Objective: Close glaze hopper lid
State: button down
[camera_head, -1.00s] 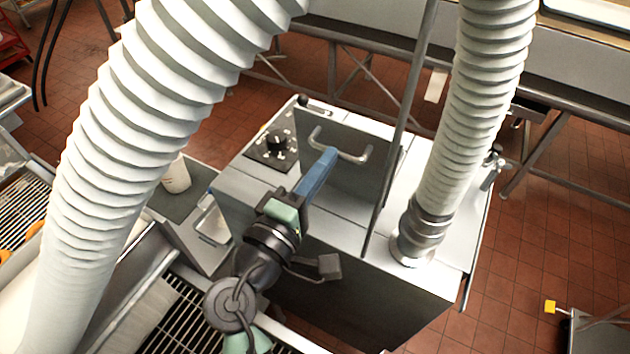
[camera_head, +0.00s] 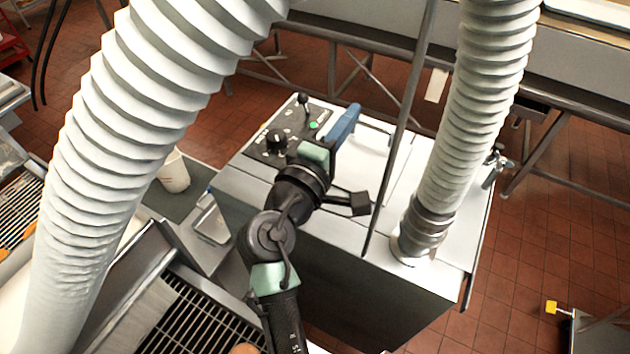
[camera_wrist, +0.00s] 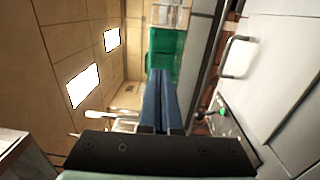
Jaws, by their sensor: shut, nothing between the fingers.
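The glaze hopper is a white box-like cabinet (camera_head: 330,218) in the middle of the head view. Its lid (camera_head: 368,155) now shows as a white panel that looks flat and level with the cabinet top, partly behind my arm. The lid's metal handle (camera_wrist: 238,50) stands on a white panel at the right of the wrist view; in the head view it is mostly hidden by my gripper. My gripper (camera_head: 352,110), with blue fingers, is shut and empty above the lid's far left side. Its fingers (camera_wrist: 160,76) point away from the handle, which they do not grip.
A control panel (camera_head: 280,150) with a black knob and green button lies left of the lid. A thin upright pole (camera_head: 398,130) and a ribbed white hose (camera_head: 465,110) stand to the right. Another thick hose (camera_head: 130,130) fills the left.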

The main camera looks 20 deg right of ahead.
dwell(0.3)
jog(key=b+v, duration=0.5)
jog(key=v, duration=0.8)
